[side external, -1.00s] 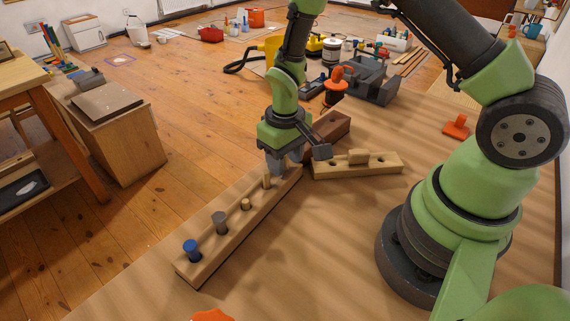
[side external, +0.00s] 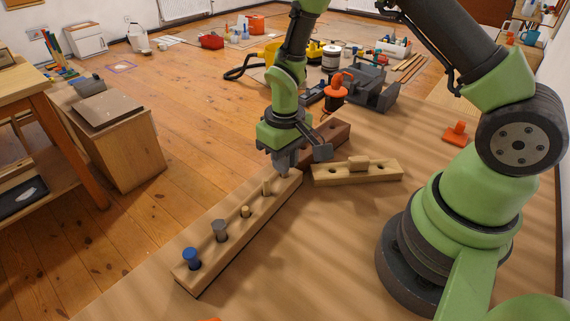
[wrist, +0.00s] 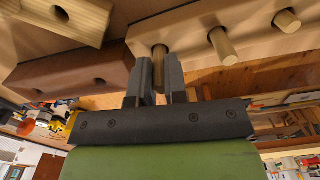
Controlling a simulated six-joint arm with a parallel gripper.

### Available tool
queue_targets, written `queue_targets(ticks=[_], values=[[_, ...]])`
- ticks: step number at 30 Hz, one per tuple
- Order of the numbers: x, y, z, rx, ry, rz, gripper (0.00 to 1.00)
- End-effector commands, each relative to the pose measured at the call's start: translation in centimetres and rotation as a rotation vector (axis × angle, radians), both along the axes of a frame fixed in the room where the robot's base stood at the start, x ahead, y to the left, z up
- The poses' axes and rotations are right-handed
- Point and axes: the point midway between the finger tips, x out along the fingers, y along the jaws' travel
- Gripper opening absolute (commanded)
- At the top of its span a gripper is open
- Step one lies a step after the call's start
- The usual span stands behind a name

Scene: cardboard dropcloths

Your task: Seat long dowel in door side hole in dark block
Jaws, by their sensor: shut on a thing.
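The dark block (side external: 327,139), reddish brown, lies behind my gripper in the side view. In the wrist view the dark block (wrist: 71,73) is at left and shows two open holes. My gripper (side external: 285,170) is at the far end of the long pale rack (side external: 215,239). In the wrist view my gripper (wrist: 160,88) is shut on a pale wooden dowel (wrist: 159,66) that stands at the rack's end hole. I cannot tell whether its lower end is still in the hole. In the side view my fingers mostly hide it.
The rack also holds a wooden dowel (side external: 266,187), a shorter one (side external: 245,211), a grey peg (side external: 219,231) and a blue peg (side external: 191,258). A pale block (side external: 330,175) with holes and a small piece (side external: 358,163) lies right of my gripper. The board's front is clear.

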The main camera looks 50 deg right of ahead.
Motion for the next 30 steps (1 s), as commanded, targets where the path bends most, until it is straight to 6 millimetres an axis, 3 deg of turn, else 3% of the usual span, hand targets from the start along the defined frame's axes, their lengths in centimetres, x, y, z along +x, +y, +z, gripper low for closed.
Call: queue_targets(ticks=[13, 18, 25, 30], values=[[0.1, -0.1, 7.2, 0.000, -0.006, -0.001, 0.00], [0.9, -2.9, 8.8, 0.000, -0.004, -0.054, 0.00], [1.6, -8.0, 9.2, 0.000, 0.001, -0.136, 0.00], [1.5, -8.7, 6.4, 0.002, 0.007, -0.145, 0.00]])
